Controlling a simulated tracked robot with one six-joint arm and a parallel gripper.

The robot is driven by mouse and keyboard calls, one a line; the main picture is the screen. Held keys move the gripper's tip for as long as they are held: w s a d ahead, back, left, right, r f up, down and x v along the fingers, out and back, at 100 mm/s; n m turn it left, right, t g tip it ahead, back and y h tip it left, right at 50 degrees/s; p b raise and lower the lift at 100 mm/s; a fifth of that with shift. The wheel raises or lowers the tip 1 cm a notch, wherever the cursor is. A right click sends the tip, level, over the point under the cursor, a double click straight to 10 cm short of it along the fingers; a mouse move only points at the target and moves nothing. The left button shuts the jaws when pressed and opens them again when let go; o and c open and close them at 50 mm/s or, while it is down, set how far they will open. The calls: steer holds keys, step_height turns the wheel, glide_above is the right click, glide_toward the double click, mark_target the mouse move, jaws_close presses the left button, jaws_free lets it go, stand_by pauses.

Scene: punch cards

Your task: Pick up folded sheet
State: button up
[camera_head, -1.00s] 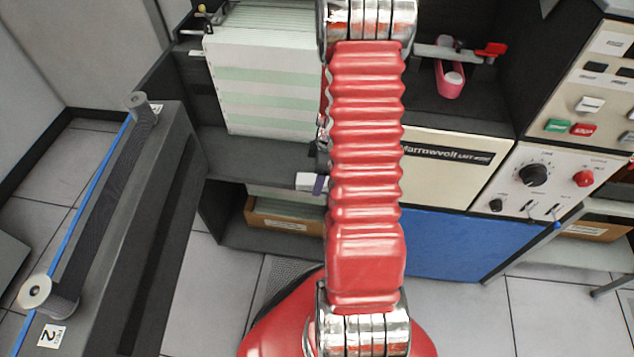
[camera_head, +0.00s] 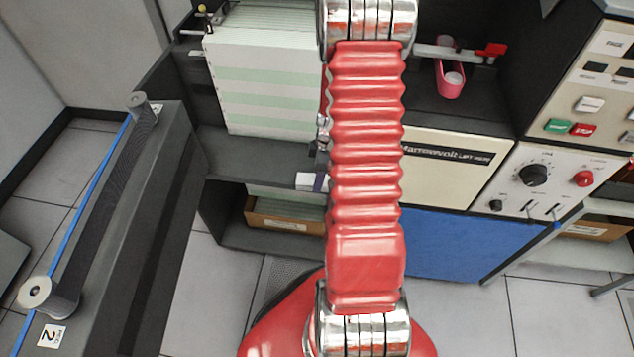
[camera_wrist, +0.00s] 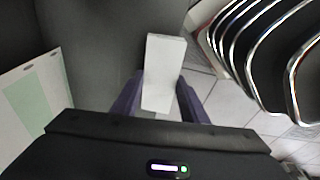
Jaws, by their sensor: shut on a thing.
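The folded sheet (camera_wrist: 164,70) is a small plain white piece that stands between the two dark purple fingers of my gripper (camera_wrist: 155,98) in the wrist view. My gripper is shut on it. In the head view, a small white end of the sheet (camera_head: 307,180) shows left of a purple finger, beside my red arm. My arm hides the rest of the gripper there.
A tall stack of green-striped paper (camera_head: 265,85) stands on the dark shelf left of my arm. A cardboard box (camera_head: 283,221) sits lower. A cream and blue cabinet (camera_head: 450,240) and a control panel (camera_head: 560,175) stand at right. A dark bench (camera_head: 160,210) is at left.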

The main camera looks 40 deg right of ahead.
steer(key=shift+r, duration=0.1)
steer(key=shift+c, duration=0.2)
step_height(320, 180, up, 10)
stand_by(0.6)
stand_by(0.5)
